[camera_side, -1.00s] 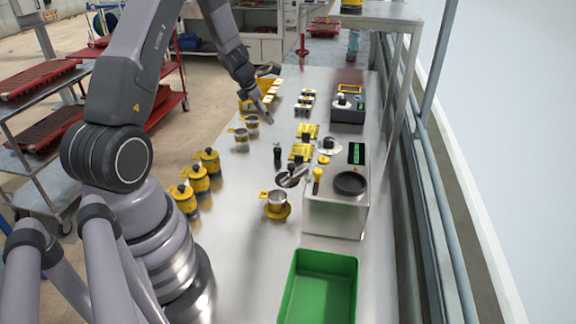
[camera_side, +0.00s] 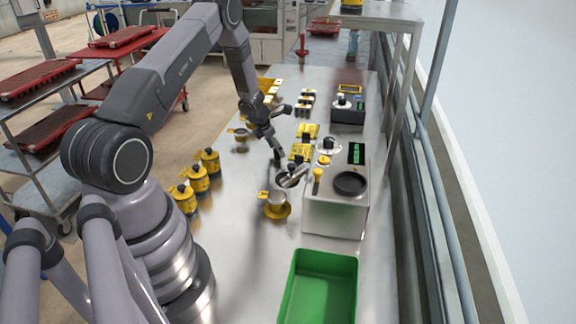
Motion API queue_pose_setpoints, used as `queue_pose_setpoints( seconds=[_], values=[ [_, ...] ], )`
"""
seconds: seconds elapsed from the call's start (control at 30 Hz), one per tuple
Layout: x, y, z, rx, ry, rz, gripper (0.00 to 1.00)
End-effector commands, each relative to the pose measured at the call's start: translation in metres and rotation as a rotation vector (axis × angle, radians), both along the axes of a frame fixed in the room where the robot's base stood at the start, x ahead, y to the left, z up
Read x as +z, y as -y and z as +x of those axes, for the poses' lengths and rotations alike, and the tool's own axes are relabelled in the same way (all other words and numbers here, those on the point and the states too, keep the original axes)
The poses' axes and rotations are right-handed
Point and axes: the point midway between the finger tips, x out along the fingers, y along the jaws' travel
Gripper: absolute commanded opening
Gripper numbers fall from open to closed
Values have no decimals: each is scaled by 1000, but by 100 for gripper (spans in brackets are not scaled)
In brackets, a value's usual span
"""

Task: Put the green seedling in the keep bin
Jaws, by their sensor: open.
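A steel scale box (camera_side: 335,213) is to the right, and yellow canisters (camera_side: 198,180) stand to the left. Table space left of the bin is clear.

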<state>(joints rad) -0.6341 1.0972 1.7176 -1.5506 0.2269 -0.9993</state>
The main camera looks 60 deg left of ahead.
Motion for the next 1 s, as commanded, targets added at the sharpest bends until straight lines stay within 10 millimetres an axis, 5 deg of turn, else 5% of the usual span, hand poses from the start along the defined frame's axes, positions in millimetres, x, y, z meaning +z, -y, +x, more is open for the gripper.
queue_pose_setpoints(
  seconds=[0.33, 0.73, 1.0],
  values=[
    [-11, 0, 5, 0, -1, 0, 59],
    [-11, 0, 4, 0, -1, 0, 8],
    [-10, 0, 4, 0, 0, 0, 2]
  ],
)
